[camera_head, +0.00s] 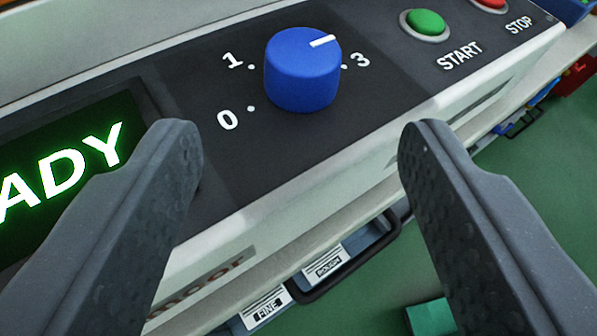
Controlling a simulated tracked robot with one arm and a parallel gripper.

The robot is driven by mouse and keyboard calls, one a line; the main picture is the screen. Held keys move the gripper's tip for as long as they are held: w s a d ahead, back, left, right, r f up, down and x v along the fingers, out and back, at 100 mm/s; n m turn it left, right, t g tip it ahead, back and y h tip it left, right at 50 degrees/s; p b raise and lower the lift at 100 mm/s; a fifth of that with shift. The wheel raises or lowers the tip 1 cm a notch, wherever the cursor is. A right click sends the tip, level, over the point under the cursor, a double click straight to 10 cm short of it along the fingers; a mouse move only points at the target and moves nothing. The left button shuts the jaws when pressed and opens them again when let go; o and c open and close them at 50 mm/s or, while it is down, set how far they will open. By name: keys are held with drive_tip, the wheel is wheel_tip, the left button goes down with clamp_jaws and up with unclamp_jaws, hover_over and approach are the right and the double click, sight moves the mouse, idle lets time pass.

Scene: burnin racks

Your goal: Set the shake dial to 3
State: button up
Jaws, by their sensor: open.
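The shake dial is a blue round knob (302,78) on the dark panel (270,150), in the upper middle of the view. Its white mark (322,41) points right and slightly up, roughly toward the side of the 3 (360,60). I cannot tell whether it lines up exactly with that dot. The 0 (228,119) and 1 (233,60) show on the left; no 2 is visible, and the knob hides the panel behind it. My gripper (302,137) is open and empty. Its fingers appear below the dial, left and right of it, apart from it.
A screen (60,170) with green-white letters ending in "ADY" is at left. A green START button (424,23) and a red STOP button (490,3) are upper right. Below the white front edge are a handle (350,268) and labels "FINE" and "ROUGH". Green floor lies at right.

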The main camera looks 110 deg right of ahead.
drive_tip(key=v, duration=0.7)
drive_tip(key=shift+w+r, duration=0.1)
